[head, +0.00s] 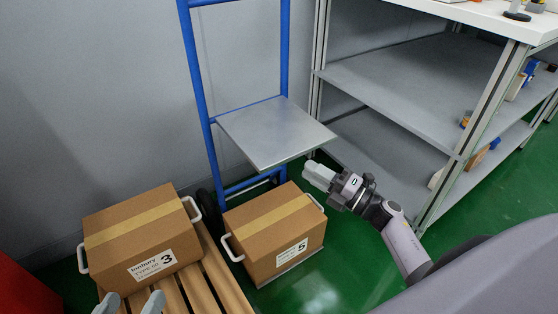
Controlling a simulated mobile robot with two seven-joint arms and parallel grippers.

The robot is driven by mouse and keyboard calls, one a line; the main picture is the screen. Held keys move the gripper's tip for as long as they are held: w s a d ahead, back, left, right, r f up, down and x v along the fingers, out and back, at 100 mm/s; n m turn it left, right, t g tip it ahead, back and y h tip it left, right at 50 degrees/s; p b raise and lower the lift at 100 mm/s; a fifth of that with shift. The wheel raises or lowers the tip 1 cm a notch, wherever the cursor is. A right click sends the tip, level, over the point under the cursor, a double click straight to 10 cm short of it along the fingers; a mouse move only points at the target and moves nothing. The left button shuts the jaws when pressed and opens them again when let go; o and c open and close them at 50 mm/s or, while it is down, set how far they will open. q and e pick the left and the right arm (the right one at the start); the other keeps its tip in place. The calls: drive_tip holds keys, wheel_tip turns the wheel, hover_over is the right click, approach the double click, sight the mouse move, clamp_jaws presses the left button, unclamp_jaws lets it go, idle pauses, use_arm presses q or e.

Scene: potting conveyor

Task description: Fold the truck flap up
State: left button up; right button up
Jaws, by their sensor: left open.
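The blue hand truck (199,82) stands upright against the grey wall. Its flat grey metal flap (275,133) sticks out level from the frame at mid-height, with nothing on it. My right gripper (312,172) is just below and in front of the flap's front right corner; I cannot tell whether it touches, and its fingers are too small and side-on to show if they are open. My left gripper (131,302) is at the bottom left edge, fingers apart and empty, in front of the box marked 3, far from the flap.
A cardboard box marked 5 (275,232) with white handles sits below the flap on the truck's low plate (290,268). A box marked 3 (142,236) sits on a wooden pallet (222,268). A grey shelf unit (400,78) stands right. Green floor is free at centre right.

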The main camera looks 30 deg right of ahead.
sight(290, 159)
drive_tip(key=shift+b+x, duration=0.8)
drive_tip(key=shift+x, duration=2.75)
clamp_jaws()
